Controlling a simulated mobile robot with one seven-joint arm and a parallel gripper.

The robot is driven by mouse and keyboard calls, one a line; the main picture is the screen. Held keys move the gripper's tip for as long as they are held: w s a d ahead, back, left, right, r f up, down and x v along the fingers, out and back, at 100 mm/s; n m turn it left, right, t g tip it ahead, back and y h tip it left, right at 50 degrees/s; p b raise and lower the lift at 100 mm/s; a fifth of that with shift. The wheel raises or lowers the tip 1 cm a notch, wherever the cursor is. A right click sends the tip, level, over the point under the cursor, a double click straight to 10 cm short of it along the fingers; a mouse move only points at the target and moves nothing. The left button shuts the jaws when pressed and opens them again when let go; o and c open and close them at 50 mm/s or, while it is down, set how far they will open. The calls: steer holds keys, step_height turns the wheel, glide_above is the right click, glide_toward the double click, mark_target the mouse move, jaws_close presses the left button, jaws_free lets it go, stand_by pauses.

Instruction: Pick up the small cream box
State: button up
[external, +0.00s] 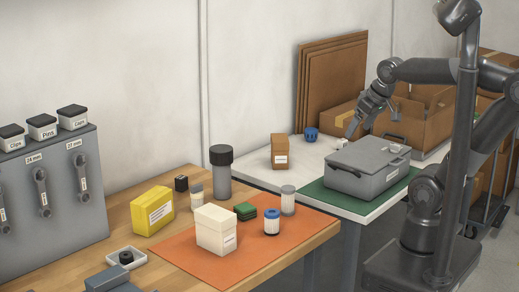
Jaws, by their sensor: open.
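A cream box (216,231) with a lid and a small label stands upright on the orange mat (178,252) on the wooden table. My gripper (359,128) is far to the right of it, above the back of the white table, near the grey case. It is open, and nothing shows between its fingers.
Around the cream box stand a blue-capped jar (272,222), dark green pads (245,211), a clear jar (288,200), a tall grey bottle (221,174) and a yellow box (152,211). The grey case (367,168) sits on a green mat. The orange mat's front is clear.

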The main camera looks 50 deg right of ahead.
steer(key=w+a+r+g, duration=0.2)
steer(key=w+a+r, duration=0.1)
steer(key=w+a, duration=0.7)
steer(key=g, duration=0.3)
glide_above(214, 211)
steer(key=d, duration=0.1)
step_height(214, 211, down, 11)
steer(key=shift+w+f, duration=0.1)
steer(key=shift+f, duration=0.05)
steer(key=f, duration=0.2)
steer(key=a+f, duration=0.1)
steer(key=f, duration=0.2)
steer(key=shift+f, duration=0.15)
steer(key=shift+s+f, duration=0.2)
steer(key=shift+f, duration=1.35)
steer(key=shift+s+f, duration=0.15)
steer(key=shift+f, duration=1.35)
steer(key=shift+c, duration=0.2)
steer(key=c, duration=1.1)
